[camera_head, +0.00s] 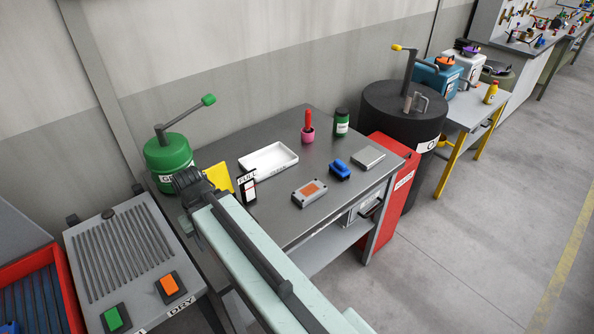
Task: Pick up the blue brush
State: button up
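A small blue object with a dark base, which looks like the blue brush (341,169), lies on the grey metal table (265,135), right of its middle.
A grey box with an orange top (310,192) and a flat grey block (368,158) flank the brush. A white tray (268,160), pink cup (307,135), green jar (341,122), black FUEL-labelled item (247,187) and green can (168,158) stand behind or left. Open floor lies right.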

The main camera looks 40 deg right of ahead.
aim_at(339, 169)
jog(key=u, duration=1.65)
jog(key=k, duration=1.85)
jog(key=z, duration=0.55)
jog(key=i, duration=1.5)
jog(key=u, duration=0.05)
